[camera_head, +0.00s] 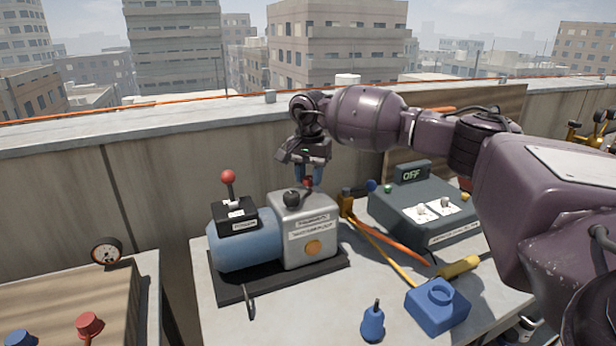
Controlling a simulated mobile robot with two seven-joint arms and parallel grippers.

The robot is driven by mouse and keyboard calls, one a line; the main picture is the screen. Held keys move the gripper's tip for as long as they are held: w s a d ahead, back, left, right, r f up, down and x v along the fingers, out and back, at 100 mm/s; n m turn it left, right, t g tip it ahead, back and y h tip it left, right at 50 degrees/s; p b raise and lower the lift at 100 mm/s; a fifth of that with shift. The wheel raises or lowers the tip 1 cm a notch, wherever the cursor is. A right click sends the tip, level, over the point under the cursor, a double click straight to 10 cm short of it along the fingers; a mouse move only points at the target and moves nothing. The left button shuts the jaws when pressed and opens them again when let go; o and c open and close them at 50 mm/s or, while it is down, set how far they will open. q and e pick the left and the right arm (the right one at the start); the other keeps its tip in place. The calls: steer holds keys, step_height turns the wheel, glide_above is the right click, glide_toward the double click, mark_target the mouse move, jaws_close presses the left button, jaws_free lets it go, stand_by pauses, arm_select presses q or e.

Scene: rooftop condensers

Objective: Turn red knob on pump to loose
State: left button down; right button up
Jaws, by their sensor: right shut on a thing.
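The pump (245,245) stands on a black base plate on the table, with a blue cylinder and a light grey box. My right gripper (309,178) points down over the back right of the grey box. It is shut on a small red knob (307,182), which is mostly hidden between the fingers. A black knob (291,198) stands on the box just in front of it. A red-balled lever (228,178) rises from a black switch box at the pump's left. The label on the grey box is too small to read. My left gripper is out of view.
A dark control box (425,215) with an "OFF" display (411,174) stands to the right. Orange and yellow hoses run near a brass valve (347,200). A blue bottle (372,322) and a blue container (437,306) stand in front. A low wall runs behind.

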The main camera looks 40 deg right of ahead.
mark_target(309, 178)
steer(key=shift+r, duration=0.15)
stand_by(0.3)
steer(key=o, duration=0.9)
steer(key=shift+o, duration=0.2)
step_height(309, 178, up, 11)
steer(key=shift+p, duration=0.45)
steer(key=shift+f, duration=0.2)
